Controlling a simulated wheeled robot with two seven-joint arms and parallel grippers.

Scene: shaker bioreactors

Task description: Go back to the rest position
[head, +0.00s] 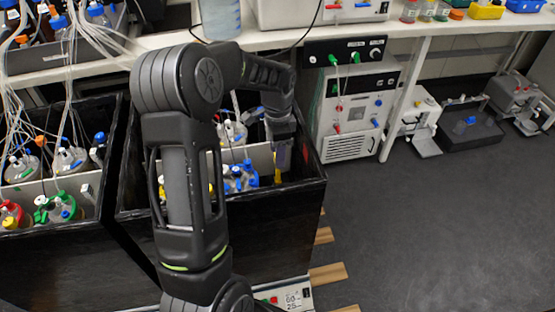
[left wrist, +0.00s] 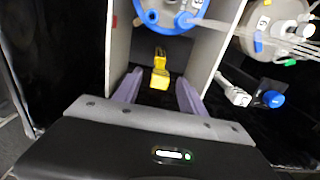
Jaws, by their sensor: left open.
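My left arm reaches over the right black box (head: 262,222) in the head view. My left gripper (head: 281,158) points down inside the box near its right wall. In the left wrist view its two purple fingers (left wrist: 158,92) are apart, in a narrow compartment between two pale dividers. A small yellow piece (left wrist: 160,70) lies ahead of the gap between the fingertips; I cannot tell whether it touches anything of mine. It also shows just below the gripper in the head view (head: 277,177). My right gripper is not in view.
A blue-ringed vessel (left wrist: 168,12) stands just beyond the fingers, and another vessel (left wrist: 275,30) with tubes is to the right. A second black box (head: 50,255) with tubed bottles is at the left. A white control unit (head: 352,112) stands behind.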

